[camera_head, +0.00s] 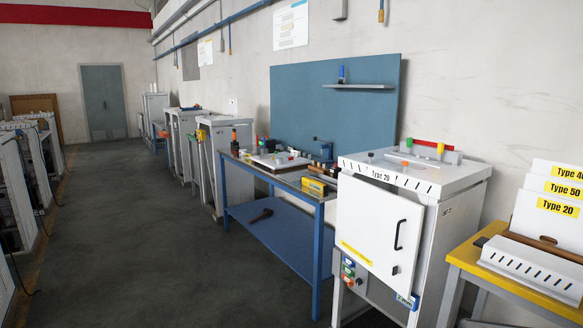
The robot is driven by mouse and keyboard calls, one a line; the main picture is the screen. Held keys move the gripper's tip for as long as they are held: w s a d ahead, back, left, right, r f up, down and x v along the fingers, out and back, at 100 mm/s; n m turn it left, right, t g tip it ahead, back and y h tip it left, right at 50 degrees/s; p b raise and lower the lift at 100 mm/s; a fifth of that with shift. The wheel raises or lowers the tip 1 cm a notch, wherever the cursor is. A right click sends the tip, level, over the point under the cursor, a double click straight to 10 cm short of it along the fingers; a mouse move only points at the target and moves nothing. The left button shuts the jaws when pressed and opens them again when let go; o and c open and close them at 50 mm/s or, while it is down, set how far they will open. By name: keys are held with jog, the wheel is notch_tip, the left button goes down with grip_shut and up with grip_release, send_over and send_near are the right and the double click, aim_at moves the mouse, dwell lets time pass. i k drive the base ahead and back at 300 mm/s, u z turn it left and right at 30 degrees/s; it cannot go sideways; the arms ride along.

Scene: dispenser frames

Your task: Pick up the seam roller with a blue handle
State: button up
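I cannot make out a seam roller for certain. A small upright blue item with a dark lower part (341,74) stands on the narrow wall shelf (372,87) in front of the blue-green back panel (290,108). It may be a handle, but it is too small to tell. Several small items, some of them blue, stand on the blue-framed workbench (312,197) below the panel; their shapes are unclear. My gripper is not in view.
A white cabinet marked Type 20 (378,222) stands right of the bench. A yellow-topped table (497,270) with white labelled panels (553,195) is at the right edge. More machines line the wall and the left side. The dark floor (130,245) between them is clear.

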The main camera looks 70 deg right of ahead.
aim_at(340, 81)
jog(key=u, duration=0.2)
jog(key=k, duration=0.55)
jog(key=u, duration=0.65)
jog(key=k, duration=0.5)
jog(key=u, duration=0.25)
jog(key=i, duration=0.8)
jog(key=z, duration=0.35)
jog(key=i, duration=0.9)
jog(key=z, duration=0.6)
jog(key=i, duration=1)
jog(key=z, duration=0.7)
jog(key=i, duration=0.85)
jog(key=z, duration=0.65)
jog(key=i, duration=0.7)
jog(key=z, duration=0.25)
